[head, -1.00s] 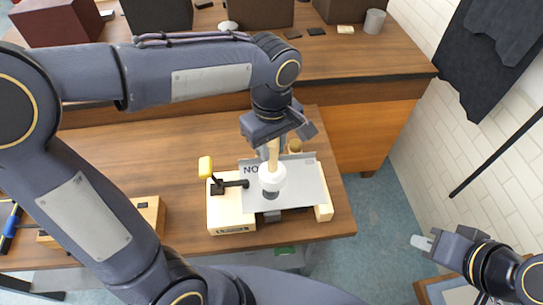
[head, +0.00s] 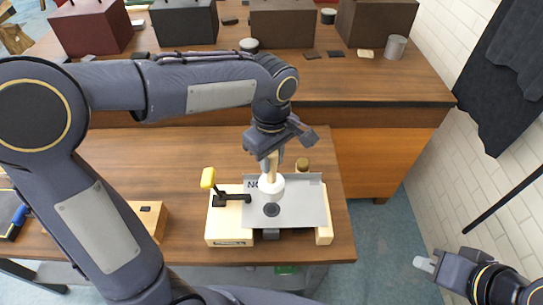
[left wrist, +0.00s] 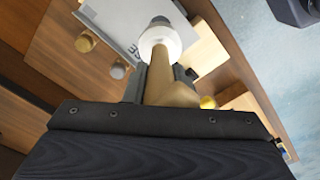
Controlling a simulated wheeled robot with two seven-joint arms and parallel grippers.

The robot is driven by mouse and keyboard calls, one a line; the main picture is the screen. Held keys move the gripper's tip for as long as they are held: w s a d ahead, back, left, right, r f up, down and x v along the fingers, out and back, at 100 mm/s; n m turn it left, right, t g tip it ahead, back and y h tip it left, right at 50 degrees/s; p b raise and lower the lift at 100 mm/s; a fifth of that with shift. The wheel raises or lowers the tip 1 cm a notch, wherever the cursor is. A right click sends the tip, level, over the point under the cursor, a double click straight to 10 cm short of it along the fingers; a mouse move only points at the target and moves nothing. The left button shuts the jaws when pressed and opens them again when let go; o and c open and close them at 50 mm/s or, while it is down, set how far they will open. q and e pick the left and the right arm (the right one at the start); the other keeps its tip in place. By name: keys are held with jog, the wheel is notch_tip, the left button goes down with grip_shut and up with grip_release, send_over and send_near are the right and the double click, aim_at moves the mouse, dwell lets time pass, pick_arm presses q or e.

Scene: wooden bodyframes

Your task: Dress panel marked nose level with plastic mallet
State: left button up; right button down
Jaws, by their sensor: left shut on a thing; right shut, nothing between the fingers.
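My left gripper (head: 270,158) is shut on the wooden handle of the plastic mallet. The mallet's white head (head: 271,185) hangs over the grey metal panel (head: 300,205), and it also shows in the left wrist view (left wrist: 160,40). I cannot tell whether the head touches the panel. The panel lies on a pale wooden fixture (head: 230,232) with a yellow-handled clamp (head: 209,178) at its left. Lettering beginning "NO" is partly hidden by the mallet. My right gripper (head: 426,264) is shut and empty, off the bench at the right.
A small wooden block (head: 152,217) stands at the left. A round wooden knob (head: 302,164) is behind the panel. Dark boxes (head: 282,22) and a grey cup (head: 395,46) stand on the rear counter.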

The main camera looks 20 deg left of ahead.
aim_at(272, 181)
pick_arm(q)
notch_tip(272, 181, down, 10)
jog(key=b, duration=0.8)
jog(key=shift+f, duration=0.1)
jog(key=shift+r+p, duration=0.55)
jog(key=shift+r, duration=0.2)
grip_shut()
notch_tip(272, 181, up, 9)
jog(key=p, duration=0.7)
jog(key=shift+f, duration=0.3)
